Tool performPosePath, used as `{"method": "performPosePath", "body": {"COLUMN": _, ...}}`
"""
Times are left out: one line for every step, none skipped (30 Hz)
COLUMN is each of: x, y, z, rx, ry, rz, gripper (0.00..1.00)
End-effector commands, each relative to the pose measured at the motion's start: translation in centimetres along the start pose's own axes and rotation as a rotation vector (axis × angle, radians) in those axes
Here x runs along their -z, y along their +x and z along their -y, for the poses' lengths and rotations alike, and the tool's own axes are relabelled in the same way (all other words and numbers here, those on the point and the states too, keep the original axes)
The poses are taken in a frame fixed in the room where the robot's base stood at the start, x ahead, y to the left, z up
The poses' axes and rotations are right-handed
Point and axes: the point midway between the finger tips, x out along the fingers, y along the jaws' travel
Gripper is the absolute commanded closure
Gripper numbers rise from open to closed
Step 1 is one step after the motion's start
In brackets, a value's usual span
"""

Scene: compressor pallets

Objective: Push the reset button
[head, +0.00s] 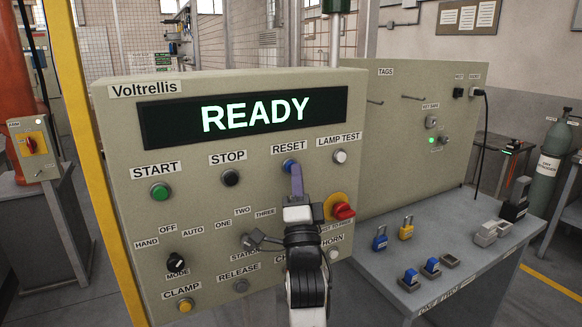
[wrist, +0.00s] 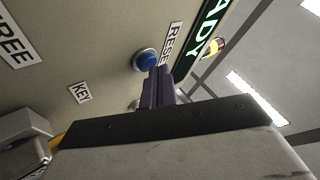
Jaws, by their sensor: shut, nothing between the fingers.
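The blue reset button (head: 289,164) sits under the RESET label on the beige Voltrellis panel (head: 120,120). In the wrist view the button (wrist: 145,60) is a blue dome in a pale ring, partly beside and behind my fingertips. My gripper (head: 296,168) is shut and empty, with its bluish fingers pointing at the panel just below and right of the button's middle. The fingers (wrist: 159,70) also show in the wrist view. I cannot tell whether the tips touch the button. The display (head: 255,115) reads READY in pale green.
The black stop button (head: 231,178) is left of reset and the white lamp test button (head: 340,156) is right. A red emergency knob (head: 343,211) on yellow is close right of my gripper. A grey table (head: 470,275) with padlocks (head: 406,229) stands at the right.

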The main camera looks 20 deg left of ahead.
Motion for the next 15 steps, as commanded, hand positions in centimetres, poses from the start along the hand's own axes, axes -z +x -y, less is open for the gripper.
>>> {"method": "performPosePath", "body": {"x": 0.18, "y": -0.25, "z": 0.07, "rx": -0.001, "ry": -0.001, "rz": -0.001, "gripper": 1.00}}
{"method": "performPosePath", "body": {"x": 0.27, "y": -0.38, "z": 0.16, "rx": -0.001, "ry": -0.001, "rz": -0.001, "gripper": 1.00}}
{"method": "performPosePath", "body": {"x": 0.38, "y": -0.55, "z": 0.30, "rx": 0.000, "ry": -0.001, "rz": -0.001, "gripper": 1.00}}
{"method": "performPosePath", "body": {"x": 0.46, "y": -0.67, "z": 0.41, "rx": 0.000, "ry": 0.000, "rz": 0.000, "gripper": 1.00}}
{"method": "performPosePath", "body": {"x": 0.53, "y": -0.78, "z": 0.49, "rx": 0.000, "ry": 0.000, "rz": 0.000, "gripper": 1.00}}
{"method": "performPosePath", "body": {"x": 0.59, "y": -0.89, "z": 0.57, "rx": 0.000, "ry": 0.000, "rz": 0.000, "gripper": 1.00}}
{"method": "performPosePath", "body": {"x": 0.63, "y": -0.95, "z": 0.62, "rx": 0.000, "ry": 0.000, "rz": 0.000, "gripper": 1.00}}
{"method": "performPosePath", "body": {"x": 0.65, "y": -0.98, "z": 0.66, "rx": 0.000, "ry": 0.000, "rz": 0.000, "gripper": 1.00}}
{"method": "performPosePath", "body": {"x": 0.67, "y": -1.00, "z": 0.69, "rx": 0.000, "ry": 0.000, "rz": 0.000, "gripper": 1.00}}
{"method": "performPosePath", "body": {"x": 0.67, "y": -1.00, "z": 0.70, "rx": 0.000, "ry": 0.000, "rz": 0.000, "gripper": 1.00}}
{"method": "performPosePath", "body": {"x": 0.67, "y": -1.00, "z": 0.70, "rx": 0.000, "ry": 0.000, "rz": 0.001, "gripper": 1.00}}
{"method": "performPosePath", "body": {"x": 0.66, "y": -0.99, "z": 0.70, "rx": 0.000, "ry": 0.000, "rz": 0.001, "gripper": 1.00}}
{"method": "performPosePath", "body": {"x": 0.67, "y": -0.99, "z": 0.70, "rx": 0.000, "ry": 0.000, "rz": 0.000, "gripper": 1.00}}
{"method": "performPosePath", "body": {"x": 0.67, "y": -0.99, "z": 0.70, "rx": 0.000, "ry": 0.000, "rz": 0.000, "gripper": 1.00}}
{"method": "performPosePath", "body": {"x": 0.67, "y": -1.00, "z": 0.70, "rx": 0.000, "ry": 0.000, "rz": 0.000, "gripper": 1.00}}
